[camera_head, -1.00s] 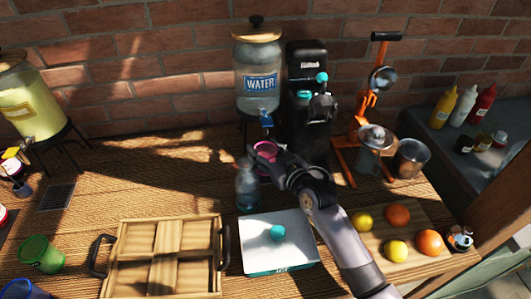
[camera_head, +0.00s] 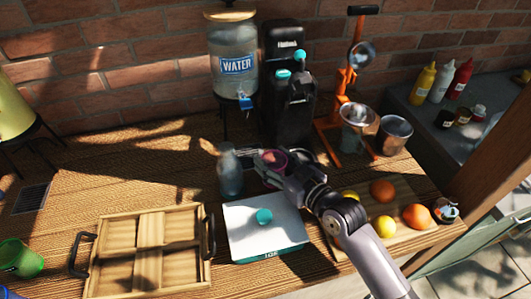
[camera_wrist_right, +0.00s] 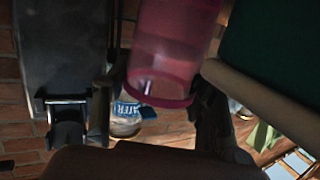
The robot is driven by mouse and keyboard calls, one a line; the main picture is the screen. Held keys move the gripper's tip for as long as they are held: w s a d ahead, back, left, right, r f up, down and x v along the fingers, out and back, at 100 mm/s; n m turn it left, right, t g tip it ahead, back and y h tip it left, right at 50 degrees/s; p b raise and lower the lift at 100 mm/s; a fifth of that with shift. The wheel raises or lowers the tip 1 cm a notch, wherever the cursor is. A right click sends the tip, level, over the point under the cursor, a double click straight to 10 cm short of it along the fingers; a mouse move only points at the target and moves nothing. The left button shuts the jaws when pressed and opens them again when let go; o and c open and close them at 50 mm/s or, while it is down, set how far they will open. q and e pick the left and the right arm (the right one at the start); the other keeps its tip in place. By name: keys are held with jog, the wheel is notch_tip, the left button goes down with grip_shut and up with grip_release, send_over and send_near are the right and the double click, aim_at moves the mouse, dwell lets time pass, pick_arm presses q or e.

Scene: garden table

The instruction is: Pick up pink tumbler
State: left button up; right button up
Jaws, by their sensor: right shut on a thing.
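The pink tumbler (camera_head: 273,157) is upright or nearly so in the head view, in front of the black machine and behind the white ice box. My right gripper (camera_head: 268,168) is shut on it, with fingers around its side. In the right wrist view the translucent pink tumbler (camera_wrist_right: 172,50) fills the upper middle, and a dark finger (camera_wrist_right: 212,112) is beside it. The gripper hides the tumbler's lower part in the head view, so I cannot tell its height above the table. My left gripper is not in view.
A clear bottle (camera_head: 229,172) stands just left of the tumbler. The water dispenser (camera_head: 233,75) and black machine (camera_head: 283,110) stand behind. The ice box (camera_head: 265,240), wooden tray (camera_head: 200,270) and fruit board (camera_head: 350,240) lie in front. A metal cup (camera_head: 394,135) is at right.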

jog(key=shift+s+d, duration=0.3)
jog(key=shift+s, duration=0.1)
notch_tip(320, 180, up, 14)
jog(key=shift+f, duration=0.15)
dwell(0.3)
dwell(0.4)
dwell(0.7)
